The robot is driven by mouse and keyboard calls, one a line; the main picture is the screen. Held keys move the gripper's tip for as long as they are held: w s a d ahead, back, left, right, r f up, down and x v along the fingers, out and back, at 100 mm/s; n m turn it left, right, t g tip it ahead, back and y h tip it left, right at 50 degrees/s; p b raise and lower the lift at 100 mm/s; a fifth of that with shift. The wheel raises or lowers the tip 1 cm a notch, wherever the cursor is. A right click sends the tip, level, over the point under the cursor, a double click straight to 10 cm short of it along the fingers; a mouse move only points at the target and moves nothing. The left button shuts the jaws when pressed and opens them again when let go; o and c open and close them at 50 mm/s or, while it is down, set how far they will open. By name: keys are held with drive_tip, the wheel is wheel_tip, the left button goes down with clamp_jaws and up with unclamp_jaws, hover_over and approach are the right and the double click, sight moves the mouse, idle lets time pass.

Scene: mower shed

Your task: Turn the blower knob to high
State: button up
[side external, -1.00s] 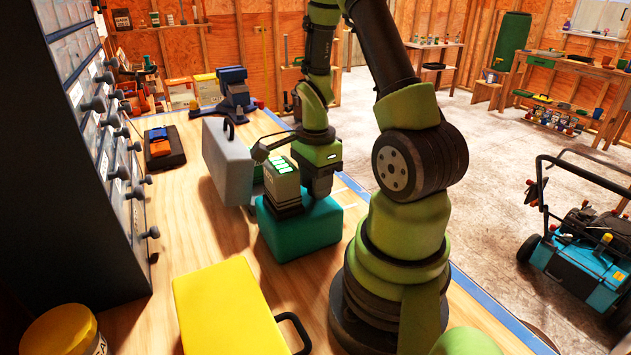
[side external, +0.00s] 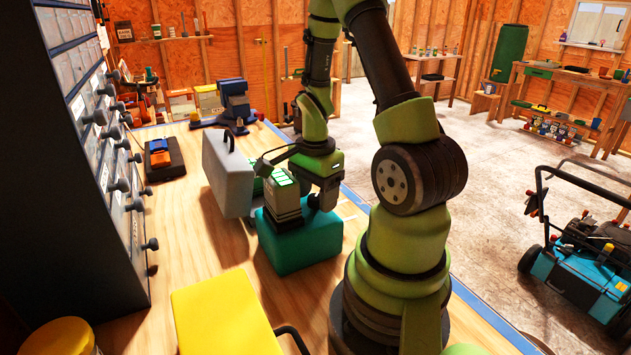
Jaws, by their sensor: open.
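I cannot make out a blower or its knob with any certainty. My gripper (side external: 322,198) is at the end of my arm, low over the teal box (side external: 305,248) on the bench. Its fingertips are small and partly hidden, and I see nothing clearly held in it. A grey block with bright green strips (side external: 283,198) shows just left of the gripper, at the top of the teal box. I cannot tell whether the gripper touches it. A grey case with a dark handle (side external: 228,177) stands upright left of the block.
A yellow case (side external: 225,315) lies at the front of the bench. A drawer cabinet (side external: 85,160) with protruding knobs lines the left side. A blue vise (side external: 233,100) and an orange-topped item (side external: 162,158) stand further back. Bare wood (side external: 195,245) lies between cabinet and teal box.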

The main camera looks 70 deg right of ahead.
sight(316, 197)
wheel_tip(316, 197, up, 10)
idle(0.5)
drive_tip(key=shift+f, duration=0.1)
drive_tip(key=m, duration=0.3)
drive_tip(key=shift+f, duration=0.35)
wheel_tip(316, 197, down, 9)
drive_tip(key=shift+f, duration=0.15)
